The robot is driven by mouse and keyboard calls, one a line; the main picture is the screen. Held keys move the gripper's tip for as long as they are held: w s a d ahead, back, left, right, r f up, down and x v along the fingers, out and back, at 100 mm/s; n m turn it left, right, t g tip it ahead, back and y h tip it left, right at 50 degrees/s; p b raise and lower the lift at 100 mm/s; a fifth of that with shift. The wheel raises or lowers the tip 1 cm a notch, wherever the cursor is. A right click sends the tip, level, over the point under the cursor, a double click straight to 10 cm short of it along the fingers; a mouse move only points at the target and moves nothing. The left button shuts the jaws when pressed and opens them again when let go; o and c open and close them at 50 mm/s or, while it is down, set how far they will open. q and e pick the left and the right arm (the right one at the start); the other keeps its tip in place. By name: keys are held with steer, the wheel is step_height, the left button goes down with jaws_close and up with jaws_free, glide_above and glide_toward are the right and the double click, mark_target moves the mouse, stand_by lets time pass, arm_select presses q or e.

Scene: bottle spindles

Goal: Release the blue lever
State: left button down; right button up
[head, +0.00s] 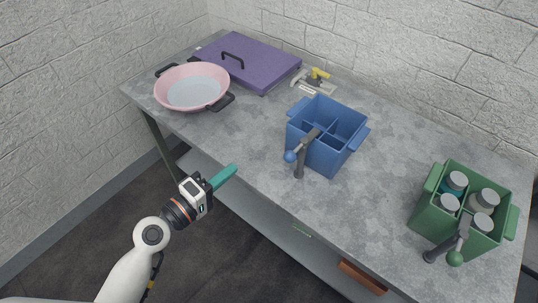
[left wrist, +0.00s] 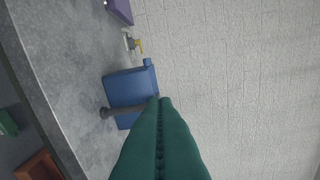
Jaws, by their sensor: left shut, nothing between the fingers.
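My right gripper is out of view.
A pink pan (head: 192,91), purple case (head: 262,62) and small tools (head: 318,74) lie farther back. The tabletop (head: 250,130) between pan and blue box is clear.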

arm_select(q)
steer(key=shift+w, duration=0.1)
steer(key=w+d+f+p, duration=0.1)
steer(key=w+d+p, duration=0.3)
steer(key=d, duration=0.5)
steer(key=shift+w+d+f, duration=0.2)
steer(key=shift+w+d, duration=0.2)
steer(key=shift+w, duration=0.6)
steer(key=shift+s+y, duration=0.1)
steer(key=shift+y, duration=0.2)
